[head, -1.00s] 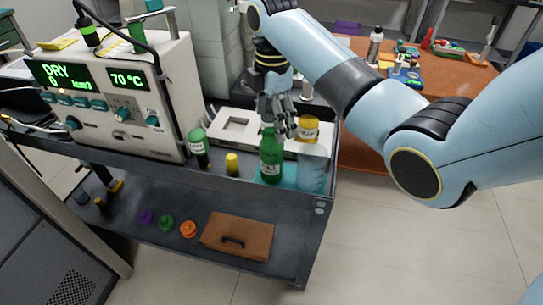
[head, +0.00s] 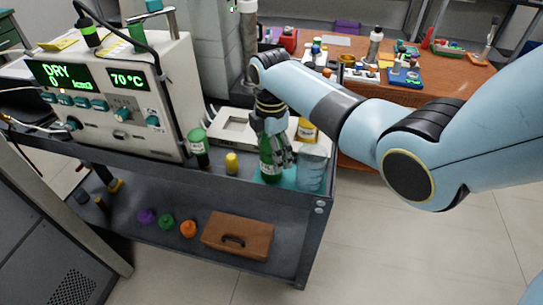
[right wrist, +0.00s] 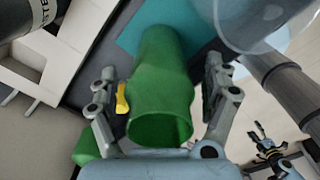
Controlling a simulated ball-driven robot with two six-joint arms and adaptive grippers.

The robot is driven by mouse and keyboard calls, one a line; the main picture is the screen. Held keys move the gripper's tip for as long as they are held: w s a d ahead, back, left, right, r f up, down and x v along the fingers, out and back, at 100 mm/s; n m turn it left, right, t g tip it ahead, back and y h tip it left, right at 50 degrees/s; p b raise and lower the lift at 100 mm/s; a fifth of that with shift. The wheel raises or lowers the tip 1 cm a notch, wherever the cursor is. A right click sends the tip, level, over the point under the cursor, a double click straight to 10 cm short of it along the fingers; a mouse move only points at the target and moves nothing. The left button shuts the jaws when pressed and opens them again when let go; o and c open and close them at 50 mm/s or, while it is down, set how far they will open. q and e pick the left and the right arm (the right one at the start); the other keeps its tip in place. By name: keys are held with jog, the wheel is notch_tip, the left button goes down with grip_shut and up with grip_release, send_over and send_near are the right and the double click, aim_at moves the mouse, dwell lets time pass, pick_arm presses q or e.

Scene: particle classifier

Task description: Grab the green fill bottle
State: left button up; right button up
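The green fill bottle (head: 266,171) stands upright on a teal mat on the cart's top shelf, partly hidden by my right gripper. My right gripper (head: 277,158) is lowered around the bottle's upper part. In the right wrist view the green bottle (right wrist: 160,85) lies between the two fingers of the gripper (right wrist: 160,70). A gap shows on each side, so the fingers are open and not closed on it. My left gripper is not in view.
A small yellow-topped item (head: 232,163) and a green-capped dark bottle (head: 199,147) stand left. A white machine (head: 140,100) fills the cart's left side.

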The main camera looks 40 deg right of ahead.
jog(key=c, duration=1.4)
jog(key=shift+r, duration=0.1)
